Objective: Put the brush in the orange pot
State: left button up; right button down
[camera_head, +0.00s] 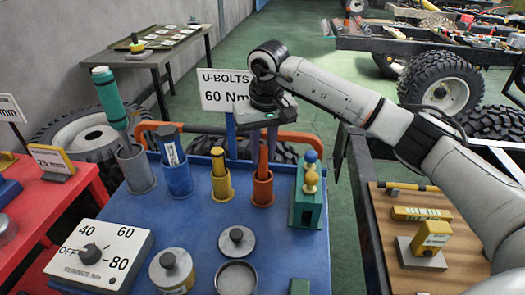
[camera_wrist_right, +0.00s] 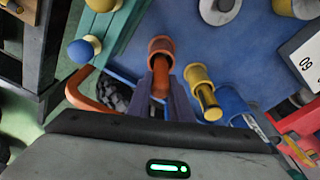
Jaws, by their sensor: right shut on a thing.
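The orange pot (camera_head: 263,190) stands on the blue bench, right of a yellow pot (camera_head: 221,186). An orange handle, seemingly the brush (camera_head: 263,158), stands roughly upright at the orange pot's mouth; its lower end is hidden there. My right gripper (camera_head: 264,145) comes down from above and is shut on it. In the right wrist view, the brush (camera_wrist_right: 161,76) lies between the dark fingers of my right gripper (camera_wrist_right: 162,84), in line with the mouth of the orange pot (camera_wrist_right: 160,46). I cannot tell how deep it reaches. My left gripper is not in view.
A blue pot (camera_head: 178,178) and a grey pot (camera_head: 138,170) stand to the left, each with a tool in it. A green block with yellow and blue knobs (camera_head: 308,200) is close on the right. A U-bolts sign (camera_head: 222,88) and an orange rail (camera_head: 300,137) are behind.

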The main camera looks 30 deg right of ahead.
jog(key=c, duration=1.6)
grip_release()
jog(key=shift+f, duration=0.1)
jog(key=r, duration=0.4)
jog(key=s+r, duration=0.1)
jog(key=r, duration=0.7)
jog(key=shift+s+a+r, duration=0.1)
jog(key=shift+s+a, duration=0.05)
jog(key=shift+s, duration=0.2)
